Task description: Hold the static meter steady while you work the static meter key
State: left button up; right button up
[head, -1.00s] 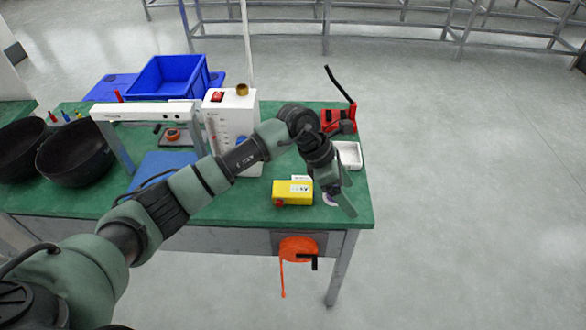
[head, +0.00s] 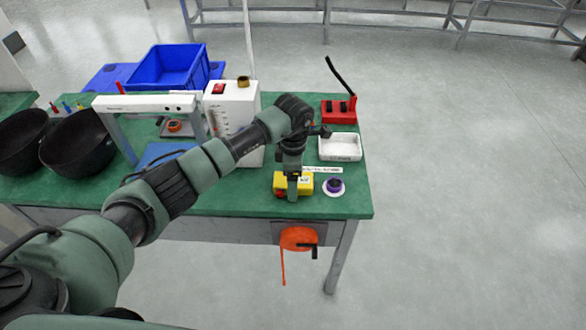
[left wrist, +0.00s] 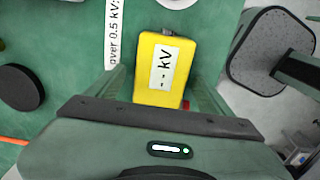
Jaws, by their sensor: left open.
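The static meter is a small yellow box (head: 307,184) on the green bench near its front right. In the left wrist view the meter (left wrist: 158,95) shows a white display reading "-- kV". A red part, perhaps the static meter key (head: 281,194), is at its front left corner. A bit of red also shows beside the meter (left wrist: 186,104) in the left wrist view. My left gripper (head: 293,184) points down over the meter. Its fingers are open, with the meter between them. I cannot tell whether they touch it. My right gripper is not in view.
A purple knob on a white disc (head: 333,187) stands just right of the meter. A white tray (head: 340,148) and a red block with a black lever (head: 339,110) are behind. A white instrument box (head: 246,95) stands to the left. An orange crank (head: 298,240) hangs off the front edge.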

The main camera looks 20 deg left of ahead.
pick_arm(q)
jog(key=shift+f, duration=0.25)
jog(key=shift+c, duration=0.3)
jog(key=c, duration=1.5)
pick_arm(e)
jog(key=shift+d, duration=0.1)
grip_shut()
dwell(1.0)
